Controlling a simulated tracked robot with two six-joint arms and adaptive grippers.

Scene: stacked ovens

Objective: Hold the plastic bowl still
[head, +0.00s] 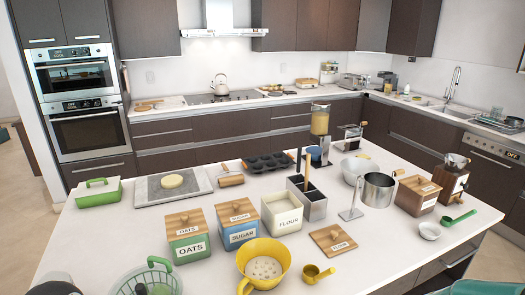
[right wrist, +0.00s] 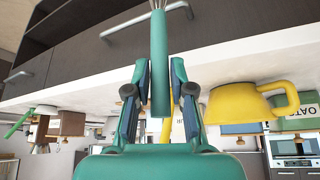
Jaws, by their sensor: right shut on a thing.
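A green part of my right arm shows in the head view's lower right corner. My left gripper is not clearly in view.
A yellow measuring cup (head: 312,272) lies right of the bowl, and a green colander (head: 125,287) stands left. Behind are the oats box (head: 188,250), sugar box (head: 237,235) and flour box (head: 283,220). A wooden lid (head: 333,240) lies nearby.

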